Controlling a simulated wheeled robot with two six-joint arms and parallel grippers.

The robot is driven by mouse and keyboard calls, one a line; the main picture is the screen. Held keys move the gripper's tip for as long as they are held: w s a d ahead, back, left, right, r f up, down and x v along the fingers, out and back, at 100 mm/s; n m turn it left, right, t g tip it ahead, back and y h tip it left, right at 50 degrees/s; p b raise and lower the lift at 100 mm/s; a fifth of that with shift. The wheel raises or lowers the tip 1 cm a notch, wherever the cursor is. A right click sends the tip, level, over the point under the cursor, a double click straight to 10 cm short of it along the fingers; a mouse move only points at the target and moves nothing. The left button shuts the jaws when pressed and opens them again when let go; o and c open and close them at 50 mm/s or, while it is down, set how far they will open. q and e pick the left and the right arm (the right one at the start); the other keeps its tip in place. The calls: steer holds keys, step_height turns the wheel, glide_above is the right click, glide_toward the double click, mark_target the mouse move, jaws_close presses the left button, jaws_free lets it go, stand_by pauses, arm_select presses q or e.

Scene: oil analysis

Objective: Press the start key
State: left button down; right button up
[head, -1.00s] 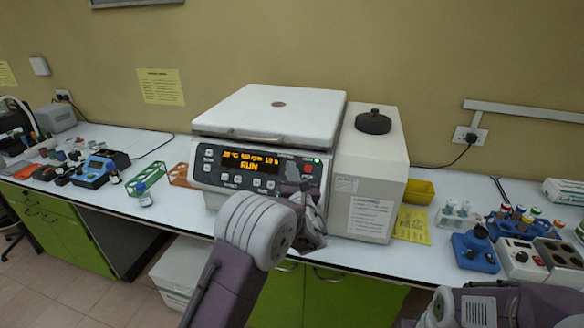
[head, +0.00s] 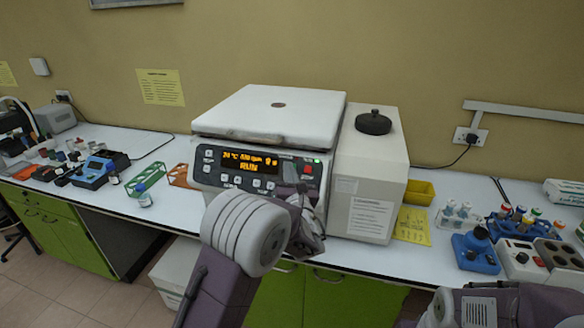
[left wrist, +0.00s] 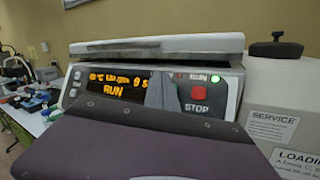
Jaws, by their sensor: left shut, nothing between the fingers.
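The centrifuge (head: 268,120) stands on the bench with its white lid shut. Its display (head: 250,162) is lit in orange and also shows in the left wrist view (left wrist: 118,84), where it reads RUN. A green light (left wrist: 215,79) is lit by the word RUN. The red STOP key (left wrist: 198,93) is in plain sight. My left gripper (head: 301,193) is shut and empty in front of the right part of the key panel; its fingers (left wrist: 160,92) cover part of the panel left of STOP. I cannot make out the start key or any contact. My right gripper is not in view.
A white unit with a black cap (head: 374,122) stands close on the right of the centrifuge. A green rack (head: 146,176) and small bottle (head: 144,196) are on the left.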

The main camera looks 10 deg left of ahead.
arm_select(q)
steer(key=s+r, duration=0.1)
steer(key=s, duration=0.2)
steer(key=shift+r, duration=0.4)
steer(key=shift+w, duration=0.1)
